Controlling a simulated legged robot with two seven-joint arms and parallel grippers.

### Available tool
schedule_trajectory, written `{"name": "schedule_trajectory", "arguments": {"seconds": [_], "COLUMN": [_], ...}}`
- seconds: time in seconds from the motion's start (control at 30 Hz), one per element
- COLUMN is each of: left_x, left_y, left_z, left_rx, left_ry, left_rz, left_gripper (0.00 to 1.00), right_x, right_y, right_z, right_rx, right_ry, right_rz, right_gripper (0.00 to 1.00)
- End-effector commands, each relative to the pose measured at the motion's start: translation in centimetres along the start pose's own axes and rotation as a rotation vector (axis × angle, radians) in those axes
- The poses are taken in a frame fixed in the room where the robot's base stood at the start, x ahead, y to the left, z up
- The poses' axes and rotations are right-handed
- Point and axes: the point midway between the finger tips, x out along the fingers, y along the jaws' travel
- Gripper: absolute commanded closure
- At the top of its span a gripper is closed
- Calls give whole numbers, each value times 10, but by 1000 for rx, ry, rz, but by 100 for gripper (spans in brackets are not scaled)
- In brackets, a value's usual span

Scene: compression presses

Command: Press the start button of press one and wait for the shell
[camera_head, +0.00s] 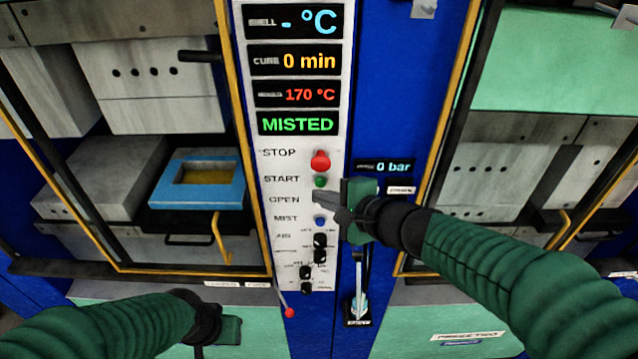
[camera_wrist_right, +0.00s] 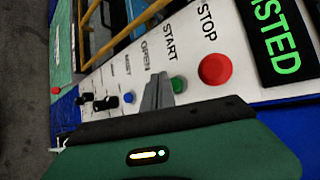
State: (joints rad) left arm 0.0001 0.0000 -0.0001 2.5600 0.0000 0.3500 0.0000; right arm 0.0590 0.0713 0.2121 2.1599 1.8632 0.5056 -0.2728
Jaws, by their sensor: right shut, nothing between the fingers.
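The green START button (camera_head: 320,182) sits on the white control panel (camera_head: 262,215), below the red STOP button (camera_head: 320,161) and above the blue MIST button (camera_head: 320,221). My right gripper (camera_head: 318,199) is shut and empty, its tips at the panel beside the OPEN label, just below the green button. In the right wrist view the fingers (camera_wrist_right: 157,92) point at the panel next to the green button (camera_wrist_right: 178,84); I cannot tell whether they touch it. The panel display (camera_head: 298,122) reads MISTED. My left gripper (camera_head: 220,330) is low at the left, its fingers not clearly visible.
A blue frame (camera_head: 200,200) with a yellowish inside sits in the left press opening. Yellow guard rails (camera_head: 240,100) edge the presses. Black knobs (camera_head: 320,240) and a red-tipped lever (camera_head: 289,312) are lower on the panel. A small display (camera_head: 383,167) reads 0 bar.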

Motion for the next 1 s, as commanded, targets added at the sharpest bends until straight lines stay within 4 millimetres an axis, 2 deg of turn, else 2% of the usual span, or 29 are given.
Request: {"name": "schedule_trajectory", "arguments": {"seconds": [1.0], "left_x": [4], "left_y": [0], "left_z": [1], "left_rx": [0], "left_ry": [0], "left_rz": [0], "left_gripper": [64], "right_x": [5], "right_y": [-5], "right_z": [-2], "right_rx": [0], "right_ry": [0], "right_rz": [0], "right_gripper": [100]}}
